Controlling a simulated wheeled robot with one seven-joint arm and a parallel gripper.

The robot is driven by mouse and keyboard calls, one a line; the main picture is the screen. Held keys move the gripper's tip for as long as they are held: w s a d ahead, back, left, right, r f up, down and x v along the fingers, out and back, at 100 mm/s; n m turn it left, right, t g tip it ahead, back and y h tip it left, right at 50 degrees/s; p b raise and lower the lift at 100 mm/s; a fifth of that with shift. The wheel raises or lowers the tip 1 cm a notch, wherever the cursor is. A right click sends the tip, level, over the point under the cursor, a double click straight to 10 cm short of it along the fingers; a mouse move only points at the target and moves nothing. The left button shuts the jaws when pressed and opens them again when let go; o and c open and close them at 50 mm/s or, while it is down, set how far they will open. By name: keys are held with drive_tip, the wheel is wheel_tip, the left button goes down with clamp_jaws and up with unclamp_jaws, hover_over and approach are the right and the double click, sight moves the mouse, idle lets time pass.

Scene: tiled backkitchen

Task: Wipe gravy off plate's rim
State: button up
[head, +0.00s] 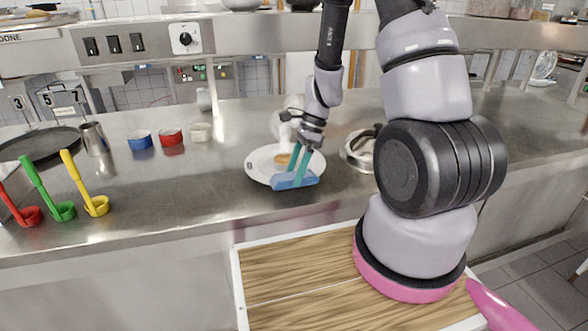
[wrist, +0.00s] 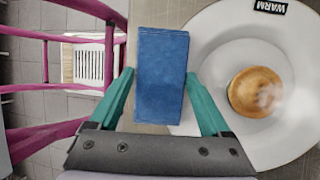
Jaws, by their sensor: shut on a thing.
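The white plate (head: 258,173) lies on the steel counter near its front edge. It also shows in the wrist view (wrist: 222,40), where a round golden-brown food item (wrist: 256,92) sits in its middle with pale haze over it. My gripper (head: 300,170) has teal fingers shut on a folded blue cloth (wrist: 160,80). In the head view the cloth (head: 291,182) is at the plate's front right rim; whether it touches the rim is unclear. In the wrist view the cloth lies beside the plate's left edge. I cannot make out any gravy on the visible rim.
A metal pan (head: 352,160) stands close right of the plate. Blue (head: 140,141), red (head: 171,137) and cream (head: 200,132) bowls stand further left. Red, green and yellow ladles (head: 97,207) are at the far left. Counter between ladles and plate is clear.

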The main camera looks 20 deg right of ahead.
drive_tip(key=shift+w+d+f, duration=0.1)
drive_tip(key=shift+w+f, duration=0.15)
drive_tip(key=shift+w, duration=0.65)
drive_tip(key=shift+w+f, duration=0.2)
drive_tip(key=shift+w, duration=0.65)
drive_tip(key=shift+r, duration=0.1)
drive_tip(key=shift+w+r, duration=0.2)
drive_tip(key=shift+r, duration=0.75)
drive_tip(key=shift+w+r, duration=0.15)
drive_tip(key=shift+r, duration=0.8)
drive_tip(key=shift+w+r, duration=0.2)
drive_tip(key=shift+r, duration=0.75)
drive_tip(key=r, duration=0.3)
drive_tip(key=shift+w, duration=0.25)
drive_tip(key=shift+s+f+t, duration=0.9)
drive_tip(key=shift+s+f, duration=0.2)
